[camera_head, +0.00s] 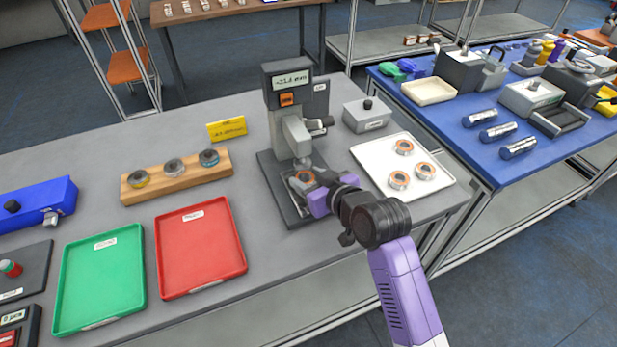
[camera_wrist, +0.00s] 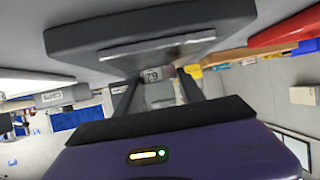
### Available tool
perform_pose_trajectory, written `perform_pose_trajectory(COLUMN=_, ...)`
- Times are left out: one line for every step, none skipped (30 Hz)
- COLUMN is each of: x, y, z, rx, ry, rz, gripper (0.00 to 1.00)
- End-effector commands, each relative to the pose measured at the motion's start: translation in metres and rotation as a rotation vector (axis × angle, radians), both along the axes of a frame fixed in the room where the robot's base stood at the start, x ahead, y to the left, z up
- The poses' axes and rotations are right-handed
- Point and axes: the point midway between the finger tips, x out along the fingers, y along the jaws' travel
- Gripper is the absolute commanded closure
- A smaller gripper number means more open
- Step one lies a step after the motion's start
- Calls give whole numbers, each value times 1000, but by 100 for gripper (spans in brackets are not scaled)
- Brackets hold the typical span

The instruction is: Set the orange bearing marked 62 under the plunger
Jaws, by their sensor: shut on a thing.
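The orange bearing marked 62 (camera_head: 303,177) is at the base of the grey gauge, under the plunger (camera_head: 303,158). In the wrist view only its small pale tag (camera_wrist: 152,75) shows clearly, upside down, between my fingers. My gripper (camera_head: 318,184) is shut on it, reaching in from the right, low over the dark base plate (camera_head: 292,217). The gauge (camera_head: 287,82) stands upright with a lit display. I cannot tell whether the bearing touches the plate.
A wooden rack (camera_head: 219,167), a yellow sign (camera_head: 226,129), a red tray (camera_head: 241,262) and a green tray (camera_head: 140,290) are to the left.

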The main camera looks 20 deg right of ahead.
Motion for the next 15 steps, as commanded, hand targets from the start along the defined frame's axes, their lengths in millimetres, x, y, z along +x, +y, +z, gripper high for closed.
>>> perform_pose_trajectory(x=0, y=0, z=1, rx=0, ry=-1, rz=0, gripper=100)
perform_pose_trajectory(x=0, y=0, z=0, rx=0, ry=-1, rz=0, gripper=100)
perform_pose_trajectory(x=0, y=0, z=-1, rx=0, ry=-1, rz=0, gripper=100)
perform_pose_trajectory(x=0, y=0, z=-2, rx=0, ry=-1, rz=0, gripper=100)
perform_pose_trajectory(x=0, y=0, z=-3, rx=0, ry=-1, rz=0, gripper=100)
perform_pose_trajectory(x=0, y=0, z=-3, rx=0, ry=0, rz=0, gripper=48)
perform_pose_trajectory(x=0, y=0, z=-3, rx=0, ry=0, rz=0, gripper=42)
perform_pose_trajectory(x=0, y=0, z=-3, rx=0, ry=0, rz=0, gripper=36)
perform_pose_trajectory(x=0, y=0, z=-2, rx=0, ry=0, rz=0, gripper=32)
perform_pose_trajectory(x=0, y=0, z=-2, rx=0, ry=0, rz=0, gripper=32)
perform_pose_trajectory(x=0, y=0, z=-2, rx=0, ry=0, rz=0, gripper=32)
perform_pose_trajectory(x=0, y=0, z=-2, rx=0, ry=0, rz=0, gripper=32)
perform_pose_trajectory(x=0, y=0, z=-2, rx=0, ry=0, rz=0, gripper=32)
perform_pose_trajectory(x=0, y=0, z=-2, rx=0, ry=0, rz=0, gripper=32)
perform_pose_trajectory(x=0, y=0, z=-2, rx=0, ry=0, rz=0, gripper=32)
